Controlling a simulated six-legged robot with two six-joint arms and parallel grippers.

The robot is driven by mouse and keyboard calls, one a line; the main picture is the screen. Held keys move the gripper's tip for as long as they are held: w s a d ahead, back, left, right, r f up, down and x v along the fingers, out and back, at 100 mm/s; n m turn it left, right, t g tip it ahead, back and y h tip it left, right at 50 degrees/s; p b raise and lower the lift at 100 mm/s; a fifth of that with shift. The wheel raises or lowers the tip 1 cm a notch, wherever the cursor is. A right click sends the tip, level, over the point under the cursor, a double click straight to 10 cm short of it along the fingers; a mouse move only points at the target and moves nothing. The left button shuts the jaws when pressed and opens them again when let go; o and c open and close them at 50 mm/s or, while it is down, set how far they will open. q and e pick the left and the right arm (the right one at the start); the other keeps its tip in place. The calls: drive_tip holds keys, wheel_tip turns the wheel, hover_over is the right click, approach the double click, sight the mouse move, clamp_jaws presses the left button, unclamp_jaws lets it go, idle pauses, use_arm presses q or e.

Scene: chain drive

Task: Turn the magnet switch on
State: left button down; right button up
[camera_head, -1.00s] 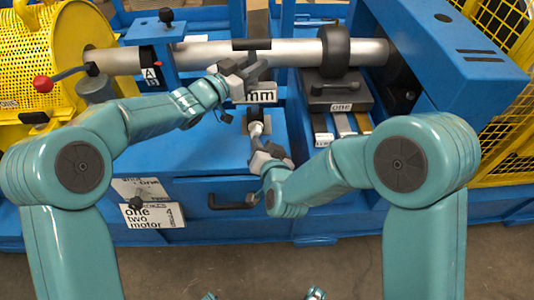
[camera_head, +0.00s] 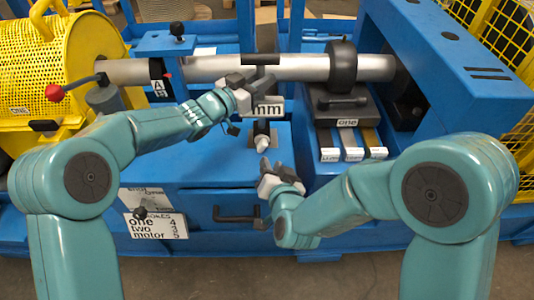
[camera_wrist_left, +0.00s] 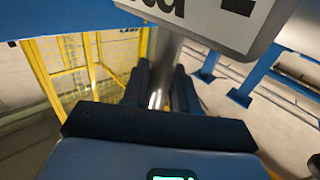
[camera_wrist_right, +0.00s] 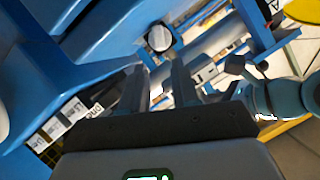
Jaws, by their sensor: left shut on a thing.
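A black block with a pale round knob (camera_head: 262,143), apparently the magnet switch, stands on the blue top below the measuring shaft. It also shows in the right wrist view, where the round knob (camera_wrist_right: 160,38) lies beyond the fingers. My right gripper (camera_head: 264,164) is just below the knob, apart from it, with its fingers open and empty. My left gripper (camera_head: 258,82) is shut on a metal rod (camera_wrist_left: 158,85) under a white panel (camera_wrist_left: 210,15). The panel, lettered "mm" (camera_head: 267,108), shows behind the left gripper. The knob's set position cannot be read.
A long grey shaft (camera_head: 215,68) with a black ring (camera_head: 343,65) runs across above. A black block with a handle (camera_head: 345,104) stands right. A red-knobbed lever (camera_head: 55,93) and yellow guard (camera_head: 85,55) are left. A drawer handle (camera_head: 235,214) sits below.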

sight(264, 148)
drive_tip(key=x, duration=1)
drive_tip(key=shift+w+f, duration=0.1)
drive_tip(key=shift+w, duration=0.05)
clamp_jaws()
